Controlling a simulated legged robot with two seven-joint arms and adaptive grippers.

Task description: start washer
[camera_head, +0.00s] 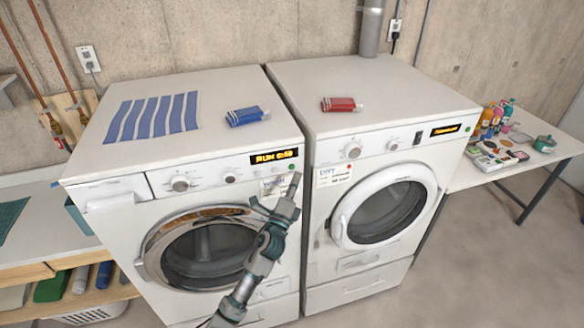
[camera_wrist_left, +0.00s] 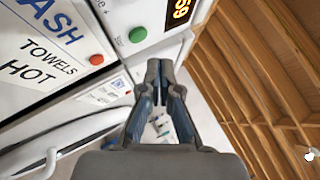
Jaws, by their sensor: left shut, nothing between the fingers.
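The washer (camera_head: 115,225) is the white machine on the left in the head view, with its round door (camera_head: 205,248) closed. Its amber display (camera_head: 273,157) reads RUN 0:59. A green button (camera_head: 291,167) sits under the display; it also shows in the left wrist view (camera_wrist_left: 138,34), beside a red button (camera_wrist_left: 97,59) and a WASH, TOWELS, HOT label (camera_wrist_left: 45,45). My left gripper (camera_head: 293,181) is shut and empty in front of the panel, just below the green button. Its fingertips (camera_wrist_left: 159,72) appear apart from the button. My right gripper is not in view.
A similar white dryer (camera_head: 330,265) stands close on the right. A table (camera_head: 480,180) with bottles stands at right, shelving at left.

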